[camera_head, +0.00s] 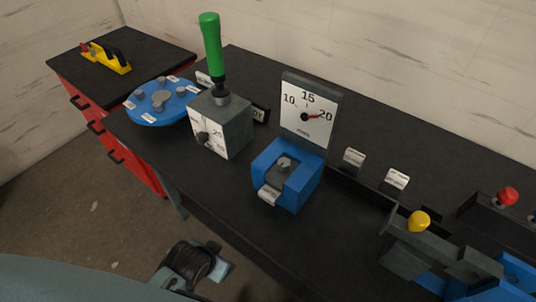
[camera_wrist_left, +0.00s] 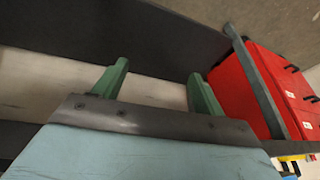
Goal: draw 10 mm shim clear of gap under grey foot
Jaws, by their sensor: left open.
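A blue block (camera_head: 298,192) with a slot stands on the bench below a dial plate (camera_head: 306,115), whose red pointer is near 20. A grey piece with a round top (camera_head: 284,164) sits in the slot; it may be the grey foot. A small pale-labelled tab (camera_head: 268,194) sticks out at the front of the block; it may be the shim, but its label is too small to read. My left gripper (camera_wrist_left: 158,75) is open and empty in the left wrist view, with its two green fingers apart. Its fingers do not show in the head view. My right gripper is not in view.
A grey box with a green-handled lever (camera_head: 212,50) and a blue round plate (camera_head: 160,100) stand left of the block. Two labelled pieces (camera_head: 354,158) (camera_head: 397,179) stand to its right. A yellow-knobbed device (camera_head: 418,221) is at lower right. The bench front (camera_head: 225,185) is clear.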

